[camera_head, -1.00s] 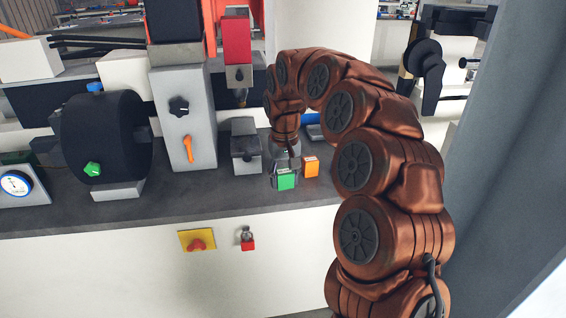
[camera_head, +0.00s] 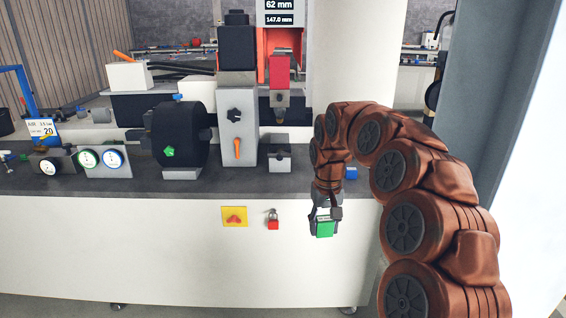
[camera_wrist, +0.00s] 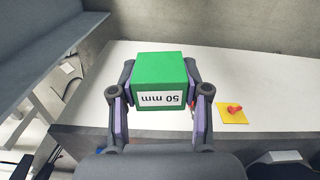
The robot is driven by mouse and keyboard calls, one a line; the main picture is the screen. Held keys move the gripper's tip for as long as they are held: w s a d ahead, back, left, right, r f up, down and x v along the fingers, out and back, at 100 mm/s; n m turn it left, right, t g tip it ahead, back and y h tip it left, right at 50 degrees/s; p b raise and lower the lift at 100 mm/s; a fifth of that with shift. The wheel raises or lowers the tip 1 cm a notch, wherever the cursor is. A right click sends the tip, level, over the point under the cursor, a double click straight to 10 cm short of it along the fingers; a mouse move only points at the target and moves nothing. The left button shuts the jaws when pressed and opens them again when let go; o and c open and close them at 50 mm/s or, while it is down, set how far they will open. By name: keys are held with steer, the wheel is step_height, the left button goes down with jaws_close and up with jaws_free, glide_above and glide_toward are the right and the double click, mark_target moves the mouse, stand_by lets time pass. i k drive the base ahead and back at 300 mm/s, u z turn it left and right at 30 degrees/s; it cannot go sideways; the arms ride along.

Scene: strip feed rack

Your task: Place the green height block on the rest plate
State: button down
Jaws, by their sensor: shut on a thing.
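The green height block (camera_head: 325,229) is between the fingers of my gripper (camera_head: 326,212), which is shut on it. In the head view the block hangs in front of the white bench front, below the edge of the dark top. In the wrist view the block (camera_wrist: 160,70) sits between both fingers, and its white label reads "50 mm" upside down. I cannot tell for certain which part is the rest plate. A small grey block-like fixture (camera_head: 278,160) stands on the bench below the red tool head.
The dark bench top (camera_head: 200,184) carries a black drum (camera_head: 178,135), a grey control column (camera_head: 237,130) and dials (camera_head: 103,158). A yellow plate with a red knob (camera_head: 235,217) and a red padlock (camera_head: 272,222) are on the bench front. A blue item (camera_head: 351,172) lies behind my arm.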

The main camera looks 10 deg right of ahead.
mark_target(279, 149)
steer(key=z, duration=0.35)
steer(key=k, duration=0.15)
steer(key=u, duration=1.6)
steer(key=i, duration=1.15)
steer(key=z, duration=0.05)
